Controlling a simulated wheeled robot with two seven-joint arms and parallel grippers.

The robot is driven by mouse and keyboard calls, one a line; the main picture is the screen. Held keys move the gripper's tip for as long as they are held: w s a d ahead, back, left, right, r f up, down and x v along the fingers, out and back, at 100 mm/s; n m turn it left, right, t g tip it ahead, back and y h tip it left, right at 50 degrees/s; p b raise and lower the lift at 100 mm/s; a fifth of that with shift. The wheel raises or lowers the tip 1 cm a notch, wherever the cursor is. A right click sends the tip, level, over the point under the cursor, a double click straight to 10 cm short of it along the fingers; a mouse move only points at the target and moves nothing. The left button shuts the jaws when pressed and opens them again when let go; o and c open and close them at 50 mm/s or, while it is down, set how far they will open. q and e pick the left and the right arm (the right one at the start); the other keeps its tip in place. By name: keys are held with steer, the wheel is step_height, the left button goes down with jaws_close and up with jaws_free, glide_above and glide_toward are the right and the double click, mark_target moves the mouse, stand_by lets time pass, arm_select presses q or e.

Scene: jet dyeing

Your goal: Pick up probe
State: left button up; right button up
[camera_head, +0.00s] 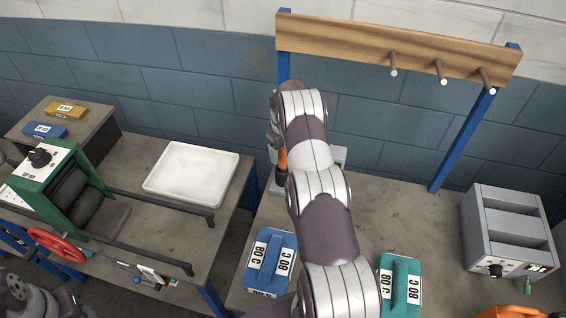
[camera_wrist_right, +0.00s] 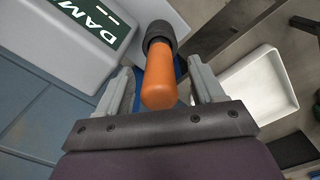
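The probe (camera_head: 282,159) has an orange handle. It shows in the head view at the back left of the right-hand table, partly covered by my right arm. In the right wrist view the orange handle (camera_wrist_right: 160,84) joins a black collar at its far end. My right gripper (camera_wrist_right: 163,80) is open, with one finger on each side of the handle and visible gaps between. In the head view the right gripper (camera_head: 274,135) is mostly hidden by its own wrist. My left gripper is not visible; only part of my left arm shows at the bottom left.
A grey box with a green label (camera_wrist_right: 90,32) stands close beside the probe. Blue (camera_head: 270,262) and green (camera_head: 403,285) blocks lie nearer on the table. A grey device (camera_head: 508,232) is at right; a wooden peg rail (camera_head: 385,45) stands behind. A white tray (camera_head: 191,173) is on the left table.

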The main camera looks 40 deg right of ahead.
steer(key=shift+a+f, duration=0.2)
steer(key=shift+f, duration=0.05)
steer(key=shift+w+d, duration=0.1)
steer(key=c, duration=0.4)
steer(key=shift+d+f, duration=0.15)
steer(key=shift+d, duration=0.1)
steer(key=c, duration=0.7)
steer(key=shift+a, duration=0.1)
